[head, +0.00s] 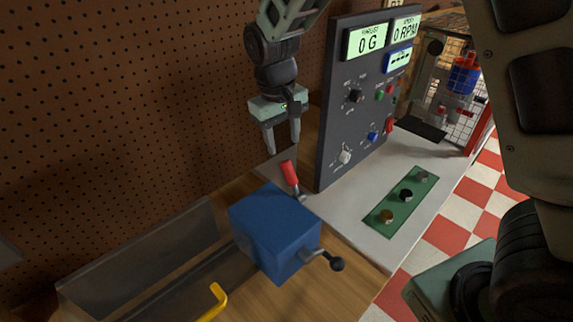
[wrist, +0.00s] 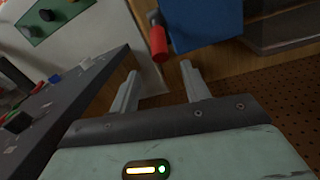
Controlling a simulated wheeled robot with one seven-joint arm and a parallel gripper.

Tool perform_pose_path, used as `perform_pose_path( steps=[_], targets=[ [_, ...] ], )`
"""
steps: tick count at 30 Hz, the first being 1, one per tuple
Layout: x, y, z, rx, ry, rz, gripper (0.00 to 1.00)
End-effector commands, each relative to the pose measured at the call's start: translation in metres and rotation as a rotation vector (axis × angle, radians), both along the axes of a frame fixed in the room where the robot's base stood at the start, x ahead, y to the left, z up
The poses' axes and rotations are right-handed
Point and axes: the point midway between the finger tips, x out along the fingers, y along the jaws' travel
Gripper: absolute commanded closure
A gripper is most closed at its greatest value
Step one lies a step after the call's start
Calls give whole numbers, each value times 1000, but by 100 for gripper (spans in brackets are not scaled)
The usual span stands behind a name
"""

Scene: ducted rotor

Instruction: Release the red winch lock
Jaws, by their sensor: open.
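The red winch lock is a red-handled lever (head: 289,172) standing up and tilted at the back edge of the blue winch box (head: 272,230). It also shows in the wrist view (wrist: 158,42), beside the blue box (wrist: 203,22). My gripper (head: 283,150) points down just above and behind the red handle, in front of the pegboard. In the wrist view my gripper (wrist: 160,78) is open and empty. The red handle is a little beyond the gap between its fingertips, apart from them. A crank with a black knob (head: 336,262) sticks out of the box's right side.
A dark control panel (head: 350,120) with displays and knobs stands close to the right of my gripper. A green plate with several knobs (head: 405,205) lies on the white surface. A yellow handle (head: 213,302) and a dark metal trough (head: 150,250) are at the front left. The pegboard (head: 130,110) is behind.

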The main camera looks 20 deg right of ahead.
Motion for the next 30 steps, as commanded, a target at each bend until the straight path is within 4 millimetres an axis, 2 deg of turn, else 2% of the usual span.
perform_pose_path(
  steps=[9,15,21,28,29,30],
  targets=[
    [0,-7,-63,-2,6,-2,53],
    [1,-9,-89,0,2,-1,53],
    [2,-10,-99,1,0,-1,53],
    [2,-10,-100,1,-1,-1,53],
    [2,-10,-100,1,-1,-1,59],
    [2,-10,-100,1,-1,-1,70]
  ],
)
